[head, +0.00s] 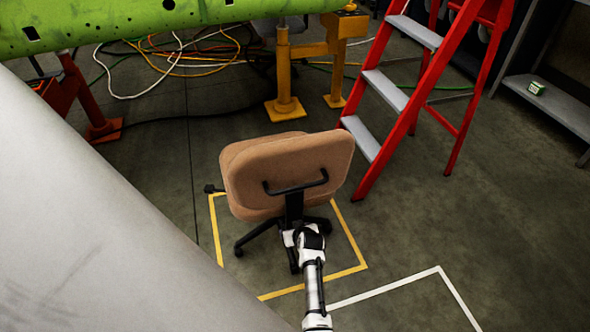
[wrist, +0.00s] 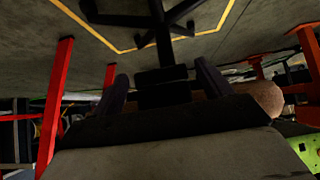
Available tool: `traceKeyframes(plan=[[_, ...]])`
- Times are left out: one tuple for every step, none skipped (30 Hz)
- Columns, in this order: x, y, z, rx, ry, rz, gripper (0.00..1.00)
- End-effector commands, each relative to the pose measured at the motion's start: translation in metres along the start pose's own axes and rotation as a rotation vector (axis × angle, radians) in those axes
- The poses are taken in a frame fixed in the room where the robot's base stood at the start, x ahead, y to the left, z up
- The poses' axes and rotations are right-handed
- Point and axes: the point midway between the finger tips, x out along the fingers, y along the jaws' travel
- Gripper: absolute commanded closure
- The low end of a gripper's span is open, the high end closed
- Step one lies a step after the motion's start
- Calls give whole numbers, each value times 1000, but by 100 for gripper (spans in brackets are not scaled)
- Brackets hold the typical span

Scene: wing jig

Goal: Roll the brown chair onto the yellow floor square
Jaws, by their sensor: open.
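The brown chair (head: 285,172) stands upright with its back toward me, a black handle bar across the backrest. My gripper (head: 301,232) is low behind the backrest, at the chair's black back support. In the wrist view my gripper's two dark fingers (wrist: 162,85) are spread apart, with the black support between them; contact is unclear. The chair's black star base (wrist: 150,18) and the yellow outline (wrist: 125,48) also show there.
A red stepladder (head: 410,100) stands close right of the chair. A yellow stand (head: 284,75) and loose cables (head: 165,55) lie beyond, under a green wing part (head: 130,22). A grey panel (head: 110,220) fills the left front. White floor lines (head: 400,285) mark clear floor at front right.

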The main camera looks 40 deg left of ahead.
Motion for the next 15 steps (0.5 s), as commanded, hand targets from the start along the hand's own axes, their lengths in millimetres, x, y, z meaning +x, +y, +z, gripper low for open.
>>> traceKeyframes(plan=[[0,0,-1,-1,1,0,20],[0,0,-1,-1,2,0,20],[0,0,-1,-1,2,-1,20],[0,0,-1,-1,2,-1,20],[0,-1,-1,-2,3,-1,20],[0,-1,-2,-2,3,-1,20],[0,-1,-2,-2,3,-1,20],[0,-1,-2,-2,3,-1,20],[-1,-1,-2,-2,3,-1,20],[-3,-1,-2,-1,3,-1,20],[-4,-1,-2,-1,3,-1,20],[-8,-1,-2,-1,3,-1,20],[-11,-1,-2,-1,3,-1,20],[-15,0,-2,0,4,-1,20],[-21,0,-2,0,4,0,20]])
